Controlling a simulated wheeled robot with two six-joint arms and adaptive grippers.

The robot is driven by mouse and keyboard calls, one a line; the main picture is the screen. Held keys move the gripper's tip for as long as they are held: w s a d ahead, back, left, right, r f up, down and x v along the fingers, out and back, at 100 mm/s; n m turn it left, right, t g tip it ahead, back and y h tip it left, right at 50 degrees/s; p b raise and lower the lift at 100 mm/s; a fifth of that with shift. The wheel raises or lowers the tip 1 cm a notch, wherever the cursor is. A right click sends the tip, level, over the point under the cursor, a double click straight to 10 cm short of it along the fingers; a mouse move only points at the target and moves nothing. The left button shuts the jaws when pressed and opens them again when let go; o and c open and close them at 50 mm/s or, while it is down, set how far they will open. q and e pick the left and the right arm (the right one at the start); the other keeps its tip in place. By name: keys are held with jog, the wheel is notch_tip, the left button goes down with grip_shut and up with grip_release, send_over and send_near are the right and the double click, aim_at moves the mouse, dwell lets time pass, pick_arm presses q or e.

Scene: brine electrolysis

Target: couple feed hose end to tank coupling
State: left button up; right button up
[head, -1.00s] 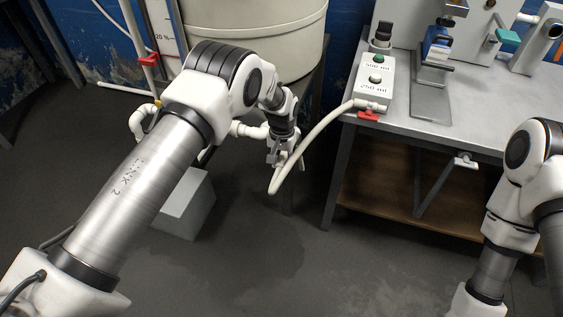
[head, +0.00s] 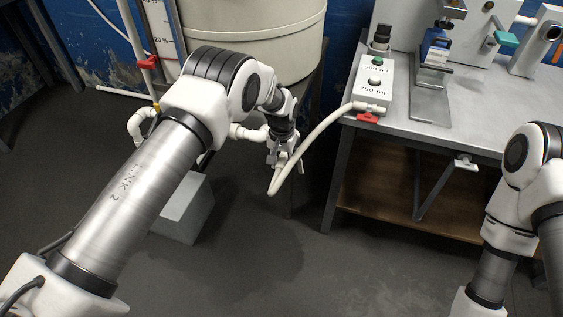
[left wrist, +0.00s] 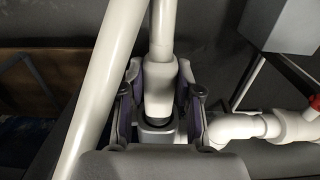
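The feed hose (head: 316,132) is a white tube that arcs from the bench's front edge down to my left gripper (head: 279,160). In the left wrist view, the left gripper (left wrist: 161,112) has its fingers on both sides of the thick white hose end (left wrist: 159,88), closed on it. The fingertips are partly hidden in the head view. A white pipe fitting (head: 246,132), apparently the tank coupling, sticks out below the tank (head: 262,28), just left of the gripper. Whether the hose end touches it cannot be told. My right gripper is out of view.
The metal bench (head: 470,118) stands right, with a button box (head: 371,88) and a red valve handle (head: 367,118) at its corner. A grey block (head: 184,212) lies on the floor below my left arm. White pipework (left wrist: 252,128) runs close beside the gripper. The front floor is clear.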

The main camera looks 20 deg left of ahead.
pick_arm(q)
jog(key=o, duration=0.4)
